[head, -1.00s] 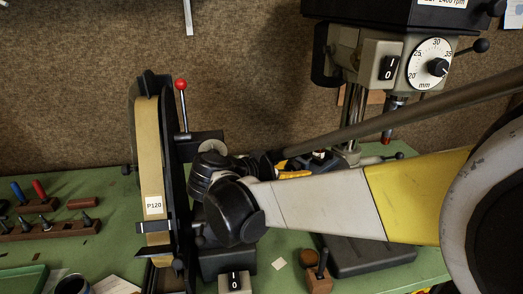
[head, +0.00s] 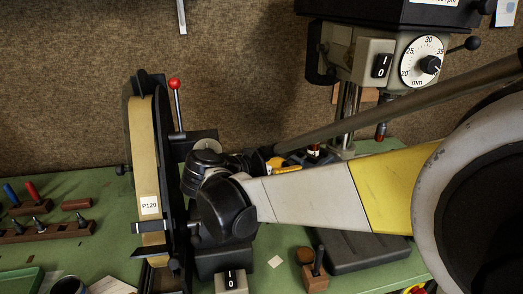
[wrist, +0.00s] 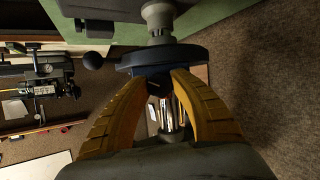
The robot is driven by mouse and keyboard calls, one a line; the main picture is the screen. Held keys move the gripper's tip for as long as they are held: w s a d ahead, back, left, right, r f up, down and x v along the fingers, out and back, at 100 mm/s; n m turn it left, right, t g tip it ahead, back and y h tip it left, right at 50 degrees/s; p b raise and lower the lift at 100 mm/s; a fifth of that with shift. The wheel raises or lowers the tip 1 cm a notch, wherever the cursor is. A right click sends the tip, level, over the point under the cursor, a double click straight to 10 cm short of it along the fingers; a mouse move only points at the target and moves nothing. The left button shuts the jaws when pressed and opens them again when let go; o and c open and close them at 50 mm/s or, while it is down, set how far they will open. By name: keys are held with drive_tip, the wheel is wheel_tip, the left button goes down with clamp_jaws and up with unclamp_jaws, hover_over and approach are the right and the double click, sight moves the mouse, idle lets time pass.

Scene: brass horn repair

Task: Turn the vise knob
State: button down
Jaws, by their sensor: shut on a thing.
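In the wrist view, a dark blue-black round knob (wrist: 138,58) sits on the end of a grey shaft, which I take to be the vise knob. My gripper (wrist: 165,78) has two curved yellow fingers. Their tips are closed on the near side of the knob, one on each side of its middle. The exact contact is in shadow. In the head view, only a small yellow part of my gripper (head: 285,168) shows behind my arm. The knob and the vise are hidden there.
A belt sander (head: 150,170) with a red-tipped lever stands left of my wrist. A drill press (head: 385,60) stands at the back right. Wooden tool racks (head: 45,230) lie on the green bench at left. A small wooden block (head: 314,276) is near the front.

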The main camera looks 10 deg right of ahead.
drive_tip(key=n+g+h, duration=0.1)
drive_tip(key=n, duration=0.1)
drive_tip(key=shift+n+g, duration=0.3)
drive_tip(key=shift+n+g+h, duration=0.6)
drive_tip(key=shift+n+h, duration=0.3)
drive_tip(key=shift+n, duration=0.7)
drive_tip(key=c, duration=1.1)
unclamp_jaws()
drive_tip(key=v, duration=1.2)
drive_tip(key=shift+w, duration=0.1)
drive_tip(key=shift+o, duration=0.2)
